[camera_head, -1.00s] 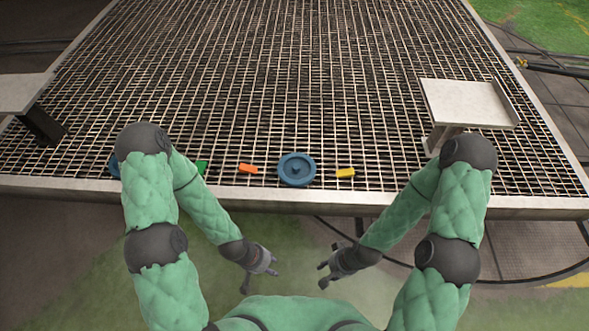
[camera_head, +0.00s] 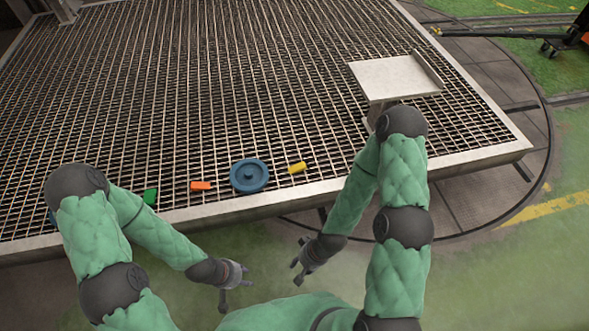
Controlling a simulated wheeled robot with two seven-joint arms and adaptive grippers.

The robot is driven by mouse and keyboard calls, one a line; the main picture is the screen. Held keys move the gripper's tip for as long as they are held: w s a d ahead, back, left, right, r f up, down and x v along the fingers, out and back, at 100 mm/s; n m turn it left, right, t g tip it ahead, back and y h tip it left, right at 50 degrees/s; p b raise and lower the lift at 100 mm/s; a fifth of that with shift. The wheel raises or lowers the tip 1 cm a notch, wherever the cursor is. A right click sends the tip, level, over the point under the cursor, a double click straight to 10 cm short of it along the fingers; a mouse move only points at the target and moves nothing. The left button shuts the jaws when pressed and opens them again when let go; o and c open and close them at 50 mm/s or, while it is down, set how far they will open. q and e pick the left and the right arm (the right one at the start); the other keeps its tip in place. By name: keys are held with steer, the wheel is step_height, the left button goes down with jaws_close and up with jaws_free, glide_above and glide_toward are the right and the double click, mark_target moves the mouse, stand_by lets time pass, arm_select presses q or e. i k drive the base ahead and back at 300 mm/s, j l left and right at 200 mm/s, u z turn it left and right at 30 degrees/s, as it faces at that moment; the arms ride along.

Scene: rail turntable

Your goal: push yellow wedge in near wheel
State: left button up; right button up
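The yellow wedge (camera_head: 297,168) lies on the grating close to its front edge. It is just right of a round blue wheel (camera_head: 249,176) lying flat, with a small gap between them. An orange wedge (camera_head: 200,186) lies left of the wheel, also apart from it. A green wedge (camera_head: 150,196) lies further left, beside my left arm. My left gripper (camera_head: 236,293) is open and empty, below the platform's front edge in the picture. My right gripper (camera_head: 297,271) is open and empty, also short of the edge. Neither touches anything.
The grating platform (camera_head: 230,85) has a pale metal rim (camera_head: 290,197) along its front. A raised metal tray on a post (camera_head: 395,77) stands at the right, behind my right arm. The grating behind the wheel is clear. An orange machine (camera_head: 577,28) is at far right.

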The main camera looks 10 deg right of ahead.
mark_target(301, 167)
steer(key=i+l, duration=0.15)
steer(key=i, duration=0.2)
steer(key=i+l, duration=0.1)
steer(key=i, duration=0.25)
steer(key=i+l+u, duration=0.1)
steer(key=i, duration=0.3)
